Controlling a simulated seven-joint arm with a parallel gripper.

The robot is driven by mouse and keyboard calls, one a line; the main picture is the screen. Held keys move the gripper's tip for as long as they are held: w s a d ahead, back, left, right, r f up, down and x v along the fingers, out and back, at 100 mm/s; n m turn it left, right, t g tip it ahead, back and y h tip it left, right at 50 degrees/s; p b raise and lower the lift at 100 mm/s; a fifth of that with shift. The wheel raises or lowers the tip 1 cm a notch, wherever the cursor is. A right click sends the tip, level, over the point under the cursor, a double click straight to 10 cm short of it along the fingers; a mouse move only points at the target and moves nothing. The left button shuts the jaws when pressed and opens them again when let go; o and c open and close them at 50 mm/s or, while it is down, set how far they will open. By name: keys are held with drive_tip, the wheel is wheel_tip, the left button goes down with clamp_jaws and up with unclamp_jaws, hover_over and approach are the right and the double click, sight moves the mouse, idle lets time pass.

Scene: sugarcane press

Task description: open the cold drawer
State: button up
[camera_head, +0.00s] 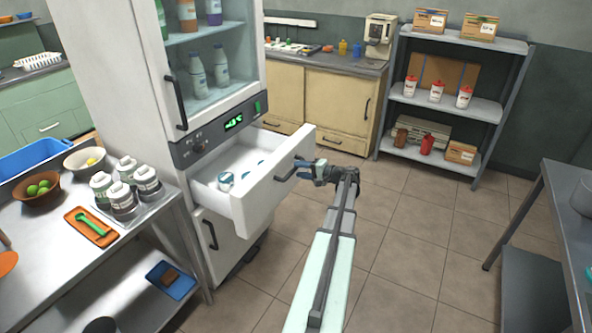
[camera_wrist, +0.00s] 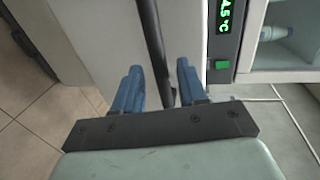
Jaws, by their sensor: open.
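The cold drawer (camera_head: 262,187) is a white drawer under the display panel of the tall fridge (camera_head: 219,131). It stands pulled out, and its inside shows with a few small pale and blue items (camera_head: 226,180) in it. My gripper (camera_head: 303,169) is at the drawer's front, at its dark bar handle (camera_head: 286,174). In the wrist view the handle (camera_wrist: 152,45) runs between the two blue fingers (camera_wrist: 160,88), which are apart. I cannot tell whether a finger touches the handle.
A steel table (camera_head: 160,222) with bowls and several jars stands left of the drawer. A grey shelf rack (camera_head: 453,104) is at the back right, and a dark table (camera_head: 566,200) at the right edge. The tiled floor (camera_head: 400,240) between is clear.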

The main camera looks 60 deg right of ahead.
drive_tip(key=v, duration=1)
drive_tip(key=shift+s, duration=0.25)
